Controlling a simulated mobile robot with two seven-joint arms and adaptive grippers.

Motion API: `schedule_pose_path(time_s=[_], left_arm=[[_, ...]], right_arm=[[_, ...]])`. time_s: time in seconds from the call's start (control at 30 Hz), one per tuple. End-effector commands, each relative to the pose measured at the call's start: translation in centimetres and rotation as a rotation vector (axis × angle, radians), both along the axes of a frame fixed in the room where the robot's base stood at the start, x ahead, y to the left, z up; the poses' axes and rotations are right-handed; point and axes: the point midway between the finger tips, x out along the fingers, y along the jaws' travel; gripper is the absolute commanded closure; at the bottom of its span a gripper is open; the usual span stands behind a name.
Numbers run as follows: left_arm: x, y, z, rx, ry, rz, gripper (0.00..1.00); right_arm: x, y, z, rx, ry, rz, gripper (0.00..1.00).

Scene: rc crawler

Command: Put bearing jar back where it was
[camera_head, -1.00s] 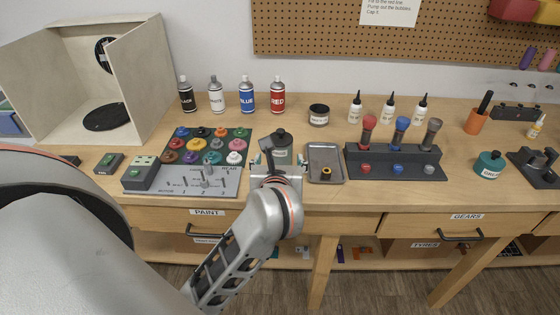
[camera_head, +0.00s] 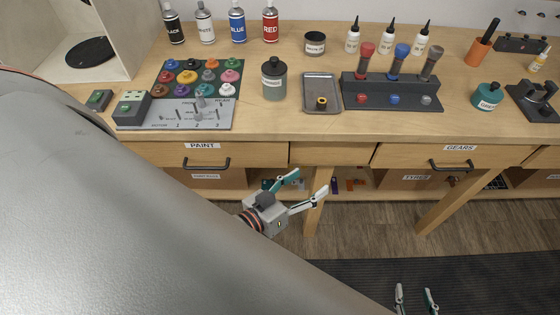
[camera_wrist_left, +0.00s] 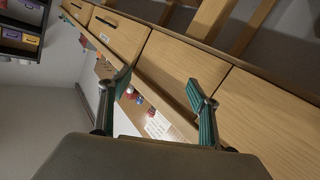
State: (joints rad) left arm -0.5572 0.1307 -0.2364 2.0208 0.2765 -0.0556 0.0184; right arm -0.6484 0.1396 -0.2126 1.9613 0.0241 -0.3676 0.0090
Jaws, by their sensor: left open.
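A grey-green jar with a black cap (camera_head: 274,82) stands upright on the workbench, between the paint board and a small metal tray. A smaller jar with a black lid and pale label (camera_head: 315,43) stands further back. I cannot read either label, so I cannot tell which is the bearing jar. My left gripper (camera_head: 310,184) is open and empty, in front of the bench below the tabletop edge, apart from both jars. Its spread fingers also show in the left wrist view (camera_wrist_left: 159,88). My right gripper (camera_head: 415,290) shows only its parted fingertips, low over the floor.
The paint board (camera_head: 175,112) is to the left; spray cans (camera_head: 237,25) stand behind. Drawers with handles (camera_head: 206,165) face my left gripper.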

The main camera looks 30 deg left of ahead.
Motion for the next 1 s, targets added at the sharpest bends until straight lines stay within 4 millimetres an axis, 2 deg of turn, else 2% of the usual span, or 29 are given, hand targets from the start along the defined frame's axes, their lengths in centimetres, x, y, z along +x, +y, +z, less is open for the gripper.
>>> schedule_pose_path(time_s=[0.03,0.1,0.2,0.3,0.43,1.0], left_arm=[[-1.8,0.4,-3.6,0.119,0.076,-0.027,0.38],[-3.8,1.1,-7.3,0.261,0.159,-0.060,0.38],[-6.1,2.2,-10.8,0.401,0.243,-0.093,0.38],[-7.3,3.0,-12.6,0.476,0.288,-0.111,0.38],[-7.7,3.2,-13.1,0.499,0.301,-0.116,0.38],[-7.6,3.2,-12.9,0.494,0.298,-0.115,0.38]], right_arm=[[0.0,0.0,0.0,0.000,0.000,0.000,0.60],[0.0,0.0,0.0,0.000,-0.001,0.000,0.60],[0.0,0.0,0.1,0.000,-0.001,0.000,0.60],[0.0,0.0,0.1,0.000,-0.001,0.000,0.60],[0.0,0.0,0.1,0.000,-0.001,0.000,0.60],[0.0,0.0,0.1,0.000,-0.001,0.000,0.60]])
